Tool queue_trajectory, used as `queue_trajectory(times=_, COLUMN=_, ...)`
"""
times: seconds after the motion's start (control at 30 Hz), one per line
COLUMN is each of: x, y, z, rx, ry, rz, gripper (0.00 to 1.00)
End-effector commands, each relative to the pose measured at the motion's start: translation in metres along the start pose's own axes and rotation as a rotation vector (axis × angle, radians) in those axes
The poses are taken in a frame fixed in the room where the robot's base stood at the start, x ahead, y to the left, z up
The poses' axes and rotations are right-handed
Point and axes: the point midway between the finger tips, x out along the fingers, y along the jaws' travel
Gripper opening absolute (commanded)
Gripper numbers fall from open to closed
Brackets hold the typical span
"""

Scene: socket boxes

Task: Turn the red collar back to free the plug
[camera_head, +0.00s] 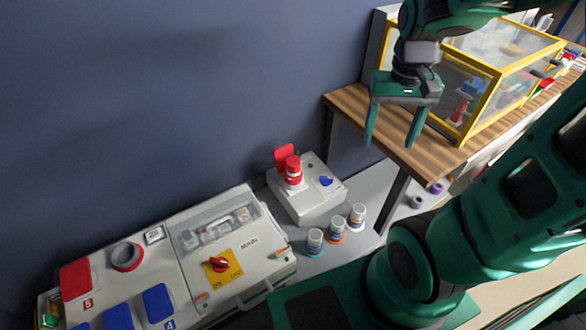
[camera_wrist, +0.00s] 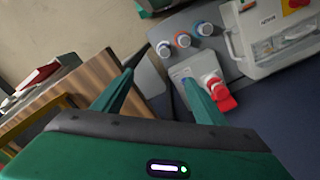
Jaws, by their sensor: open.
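A red plug with its red collar (camera_head: 293,169) stands upright in a small white socket box (camera_head: 305,208), and a red flap (camera_head: 283,156) is raised behind it. A blue cover (camera_head: 326,181) sits on the same box to the right. The red plug (camera_wrist: 213,83) also shows in the wrist view, just right of one fingertip. My gripper (camera_head: 392,146) is open and empty, above and to the right of the plug, in front of the wooden table. In the wrist view my gripper (camera_wrist: 168,82) has its fingers wide apart, and part of the socket box is hidden behind one finger.
Several loose plugs (camera_head: 336,231) stand on the grey surface in front of the box. A large white panel with a red switch (camera_head: 216,264) lies left. A wooden table (camera_head: 385,121) with a yellow-framed case (camera_head: 480,101) stands right. A blue wall is behind.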

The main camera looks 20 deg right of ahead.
Motion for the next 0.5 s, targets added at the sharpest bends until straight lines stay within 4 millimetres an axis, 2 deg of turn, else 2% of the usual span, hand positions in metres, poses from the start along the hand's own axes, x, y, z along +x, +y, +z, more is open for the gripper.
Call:
queue_trajectory(times=0.03, x=0.008, y=-0.015, z=-0.013, rx=-0.021, ry=-0.005, rz=0.007, gripper=0.65)
queue_trajectory(times=0.2, x=0.035, y=-0.069, z=-0.053, rx=-0.079, ry=0.002, rz=0.01, gripper=0.65)
queue_trajectory(times=0.33, x=0.061, y=-0.115, z=-0.076, rx=-0.12, ry=0.004, rz=0.005, gripper=0.65)
queue_trajectory(times=0.5, x=0.099, y=-0.173, z=-0.093, rx=-0.166, ry=0.002, rz=-0.009, gripper=0.65)
